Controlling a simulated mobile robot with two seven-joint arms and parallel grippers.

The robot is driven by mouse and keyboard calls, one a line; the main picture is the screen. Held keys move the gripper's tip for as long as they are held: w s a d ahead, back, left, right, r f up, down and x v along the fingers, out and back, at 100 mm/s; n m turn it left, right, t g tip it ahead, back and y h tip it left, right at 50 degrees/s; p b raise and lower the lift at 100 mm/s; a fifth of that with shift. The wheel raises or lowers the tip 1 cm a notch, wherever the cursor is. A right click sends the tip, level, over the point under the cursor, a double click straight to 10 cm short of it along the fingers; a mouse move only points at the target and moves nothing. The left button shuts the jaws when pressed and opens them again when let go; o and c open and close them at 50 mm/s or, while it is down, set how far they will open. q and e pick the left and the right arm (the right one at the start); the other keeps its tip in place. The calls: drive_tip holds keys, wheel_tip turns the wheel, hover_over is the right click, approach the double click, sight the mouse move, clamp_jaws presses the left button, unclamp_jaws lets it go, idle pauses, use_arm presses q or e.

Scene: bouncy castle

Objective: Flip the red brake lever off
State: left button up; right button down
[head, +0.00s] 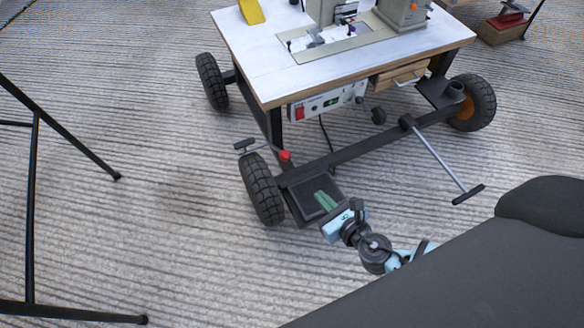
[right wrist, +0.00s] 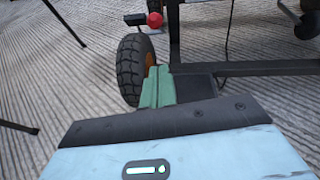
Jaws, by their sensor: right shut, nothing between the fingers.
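The red brake lever shows as a round red knob (head: 285,156) at the cart's near left corner, just above the black wheel (head: 262,190). In the right wrist view the red knob (right wrist: 155,20) is at the top, beyond the fingers, beside the wheel. My right gripper (head: 325,200) has green fingers, shut and empty, over or in front of a black tray on the cart's frame. Its fingers (right wrist: 157,88) point toward the knob but are apart from it. Any stem under the knob is too small to make out. My left gripper is not in view.
The wheeled cart carries a white tabletop (head: 265,62) with a machine, and a control box (head: 325,102) under its edge. A T-handled bar (head: 440,158) sticks out at right. Black stand legs (head: 35,200) are at left. Ribbed floor lies free between them.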

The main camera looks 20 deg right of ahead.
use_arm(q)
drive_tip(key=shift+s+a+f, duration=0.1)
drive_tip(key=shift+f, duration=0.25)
use_arm(e)
drive_tip(key=shift+s+f, duration=0.1)
drive_tip(key=shift+f, duration=0.35)
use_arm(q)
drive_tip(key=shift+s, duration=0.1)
